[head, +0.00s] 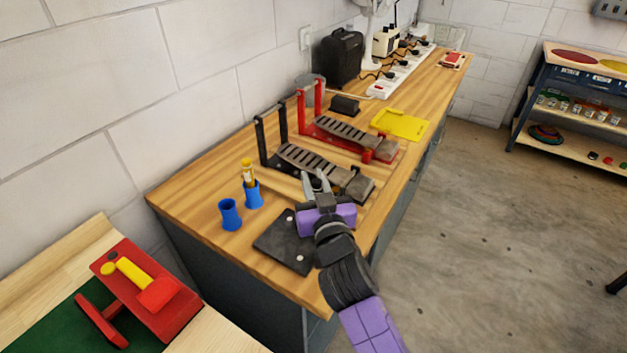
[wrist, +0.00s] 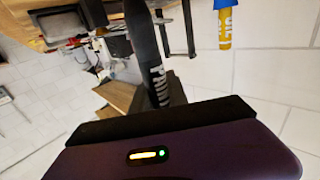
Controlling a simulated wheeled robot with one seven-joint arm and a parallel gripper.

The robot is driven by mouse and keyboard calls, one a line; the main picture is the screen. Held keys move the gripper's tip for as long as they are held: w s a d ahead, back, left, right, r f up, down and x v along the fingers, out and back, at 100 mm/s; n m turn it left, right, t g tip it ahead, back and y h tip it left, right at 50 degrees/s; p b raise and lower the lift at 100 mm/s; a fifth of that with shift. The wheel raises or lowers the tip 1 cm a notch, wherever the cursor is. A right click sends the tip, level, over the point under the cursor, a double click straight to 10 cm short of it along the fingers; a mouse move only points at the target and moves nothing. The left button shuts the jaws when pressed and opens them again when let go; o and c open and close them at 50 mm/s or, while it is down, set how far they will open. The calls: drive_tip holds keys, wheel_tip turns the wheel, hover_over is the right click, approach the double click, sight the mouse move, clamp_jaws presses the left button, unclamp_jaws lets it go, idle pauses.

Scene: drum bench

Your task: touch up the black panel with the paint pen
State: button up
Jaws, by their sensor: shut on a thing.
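The black panel (head: 272,240) lies flat on the wooden bench, with small pale spots on it. My gripper (head: 317,180) is over the bench, just beyond the panel's far right side. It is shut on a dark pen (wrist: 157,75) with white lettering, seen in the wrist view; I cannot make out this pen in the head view. A yellow pen (head: 248,174) stands in a blue cup (head: 253,197) left of my gripper; the yellow pen also shows in the wrist view (wrist: 225,28). A second blue cup (head: 230,215) beside it looks empty.
A black pedal stand (head: 262,142) and a red one (head: 301,103) stand behind my gripper. A yellow tray (head: 402,122) lies farther along the bench. A red block with a yellow handle (head: 155,292) is on the near left table. The bench is clear left of the cups.

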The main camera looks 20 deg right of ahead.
drive_tip(key=shift+f+b, duration=1.05)
drive_tip(key=shift+b, duration=0.05)
idle(1.6)
drive_tip(key=shift+r, duration=0.1)
wheel_tip(320, 180, up, 5)
drive_tip(key=p, duration=0.4)
idle(0.5)
